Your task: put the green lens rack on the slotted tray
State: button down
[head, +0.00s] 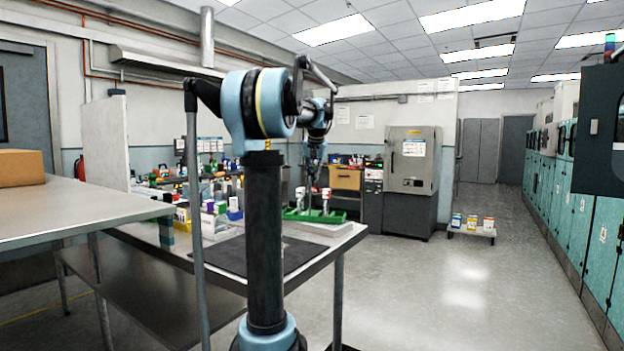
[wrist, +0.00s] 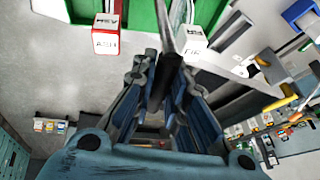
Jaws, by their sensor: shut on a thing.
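In the head view my gripper (head: 314,182) is above the rack. A pale tray (head: 335,229), possibly the slotted tray, lies under or just beside the rack; its slots are not visible, and I cannot tell if they touch.
A red-and-white block (wrist: 110,38) and a white block (wrist: 190,42) show at the rack. A dark mat (head: 255,255) lies on the bench, with small bins and bottles behind. Boxes stand on a low cart (head: 472,231) at right. The floor there is open.

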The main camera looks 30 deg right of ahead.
jog(key=shift+f, duration=0.1)
jog(key=c, duration=1.6)
grip_release()
jog(key=v, duration=1.2)
